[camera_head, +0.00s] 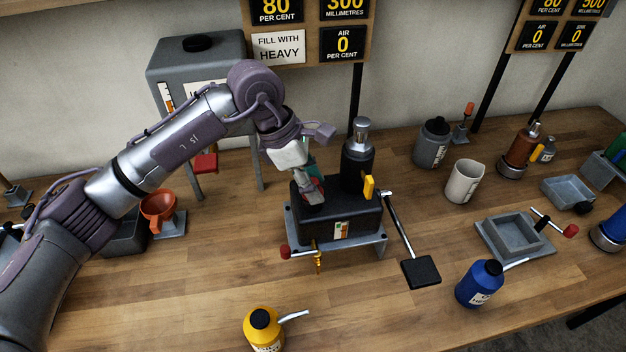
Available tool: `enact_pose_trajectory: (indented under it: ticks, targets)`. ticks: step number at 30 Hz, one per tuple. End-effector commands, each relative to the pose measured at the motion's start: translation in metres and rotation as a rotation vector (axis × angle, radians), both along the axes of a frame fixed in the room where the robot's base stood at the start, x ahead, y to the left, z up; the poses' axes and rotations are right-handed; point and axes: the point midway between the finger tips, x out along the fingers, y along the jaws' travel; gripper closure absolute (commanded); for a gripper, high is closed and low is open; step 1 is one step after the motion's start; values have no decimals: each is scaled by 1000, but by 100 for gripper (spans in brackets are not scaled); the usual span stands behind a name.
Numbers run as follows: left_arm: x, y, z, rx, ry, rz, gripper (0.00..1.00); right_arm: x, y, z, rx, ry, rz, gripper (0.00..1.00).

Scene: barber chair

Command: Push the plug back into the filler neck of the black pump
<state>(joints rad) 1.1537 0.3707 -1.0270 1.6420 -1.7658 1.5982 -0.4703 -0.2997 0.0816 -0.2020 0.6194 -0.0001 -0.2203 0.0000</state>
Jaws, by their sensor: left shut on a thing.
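The black pump (312,228) stands on a grey bracket at the middle of the bench. It has a block body and an upright black cylinder with a silver top. My left gripper (312,200) reaches down to the left part of the pump's top, left of the cylinder. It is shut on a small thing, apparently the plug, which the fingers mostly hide. The filler neck is hidden behind the gripper, so I cannot tell whether the plug is in it. My right gripper is not in view.
A lever with a black pad (421,272) sticks out at the pump's front right. A yellow oil can (262,330) and a blue can (478,285) stand nearer. An orange funnel (158,206) is left, and a grey tank (197,75) is behind.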

Motion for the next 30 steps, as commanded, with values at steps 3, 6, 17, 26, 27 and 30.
enact_pose_trajectory:
  ticks: [3,6,17,26,27,30]
  targets:
    - [0,0,1,0,0,0,86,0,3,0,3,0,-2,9]
    - [0,0,1,0,0,0,86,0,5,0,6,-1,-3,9]
    - [0,0,0,0,-1,0,86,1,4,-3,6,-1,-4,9]
    - [0,0,0,0,-1,0,86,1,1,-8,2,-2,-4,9]
    - [0,0,1,0,0,0,86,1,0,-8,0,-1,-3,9]
    - [0,0,1,0,0,0,86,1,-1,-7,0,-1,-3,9]
